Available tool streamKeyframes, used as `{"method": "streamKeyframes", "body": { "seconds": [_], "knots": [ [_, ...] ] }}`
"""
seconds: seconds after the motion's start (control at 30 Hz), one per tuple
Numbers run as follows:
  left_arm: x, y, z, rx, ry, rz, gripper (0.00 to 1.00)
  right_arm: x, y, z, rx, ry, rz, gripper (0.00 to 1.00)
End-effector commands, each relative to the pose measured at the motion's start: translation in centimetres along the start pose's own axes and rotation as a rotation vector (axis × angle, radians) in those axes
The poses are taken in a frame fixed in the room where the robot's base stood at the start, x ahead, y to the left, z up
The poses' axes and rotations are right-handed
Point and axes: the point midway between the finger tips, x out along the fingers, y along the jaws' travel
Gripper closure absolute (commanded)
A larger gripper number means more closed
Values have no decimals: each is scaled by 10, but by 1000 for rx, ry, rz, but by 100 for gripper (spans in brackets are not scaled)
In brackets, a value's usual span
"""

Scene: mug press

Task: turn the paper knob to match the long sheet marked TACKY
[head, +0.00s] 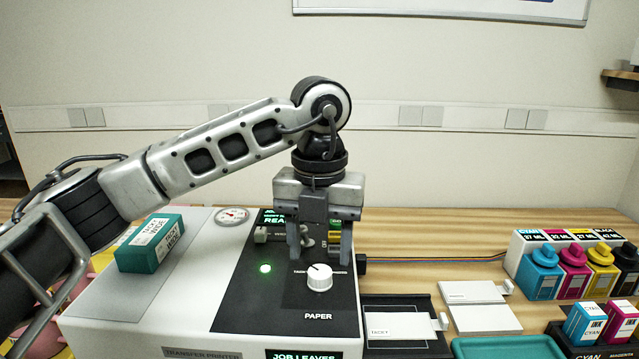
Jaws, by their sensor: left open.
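The white paper knob (320,279) stands on the dark panel of the transfer printer (185,305), above the word PAPER. A small dark mark on its top seems to point to the upper left; the labels around it are too small and partly covered to read fully. My left gripper (320,255) points down just behind and above the knob, fingers apart and apparently empty, hiding part of the panel. A white sheet marked TACKY (398,328) lies in a black tray right of the printer. My right gripper is not in view.
A teal box marked TACKY WIDE (150,243) sits on the printer's left top. White sheets (475,293) lie right of the printer. Ink bottles (573,270) stand at the right, with ink boxes (585,325) and a teal tray (505,348) in front.

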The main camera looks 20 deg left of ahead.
Motion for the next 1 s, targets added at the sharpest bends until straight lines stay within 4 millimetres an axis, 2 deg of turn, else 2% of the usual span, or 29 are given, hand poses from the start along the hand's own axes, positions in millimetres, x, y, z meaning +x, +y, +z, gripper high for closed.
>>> {"method": "streamKeyframes", "body": {
  "seconds": [0.03, 0.3, 0.5, 0.7, 1.0],
  "knots": [
    [-14, -1, 1, 0, -7, -2, 46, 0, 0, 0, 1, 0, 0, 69],
    [-82, 0, 0, -2, -7, -1, 46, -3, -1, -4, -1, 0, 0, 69],
    [-114, 0, 0, -2, -5, 0, 46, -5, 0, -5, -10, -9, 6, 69],
    [-125, 0, 0, -1, -3, -1, 46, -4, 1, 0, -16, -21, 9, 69],
    [-125, 0, 0, -1, -2, -1, 46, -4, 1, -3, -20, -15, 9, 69]
  ]
}}
